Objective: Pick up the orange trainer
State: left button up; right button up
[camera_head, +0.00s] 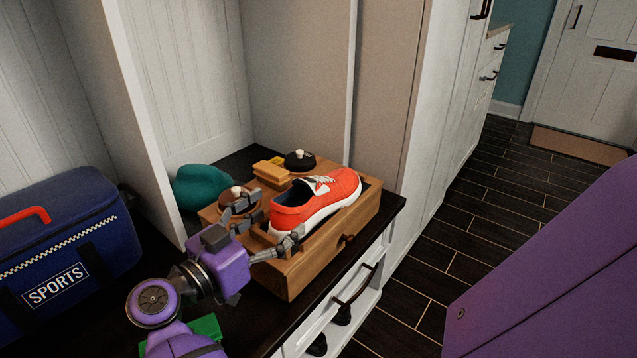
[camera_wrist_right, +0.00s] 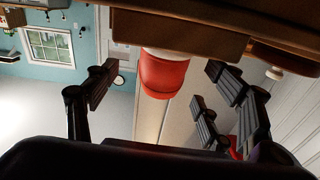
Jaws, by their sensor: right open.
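The orange trainer (camera_head: 318,198) has white soles and laces. It rests on the wooden box (camera_head: 315,264), its toe pointing to the back right and its heel toward me. My right gripper (camera_head: 268,226) is open at the heel end, one finger on each side of it. In the right wrist view, the trainer's orange heel (camera_wrist_right: 163,76) shows between the spread fingers (camera_wrist_right: 160,80), with gaps on both sides. I see no grip on the trainer. My left gripper is not in view.
The box also holds round lidded tins (camera_head: 300,160) and a wooden brush (camera_head: 271,172). A teal item (camera_head: 203,187) lies behind it. A blue sports bag (camera_head: 66,250) stands left on the dark bench. A white partition (camera_head: 138,110) rises behind. Open floor lies right.

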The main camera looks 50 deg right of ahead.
aim_at(310, 200)
jog(key=d, duration=0.1)
jog(key=d+b, duration=0.1)
jog(key=d, duration=0.2)
jog(key=shift+w+f+b, duration=0.15)
jog(key=shift+f+b, duration=0.15)
jog(key=shift+d+r, duration=0.15)
jog(key=shift+d, duration=0.2)
jog(key=c, duration=1.6)
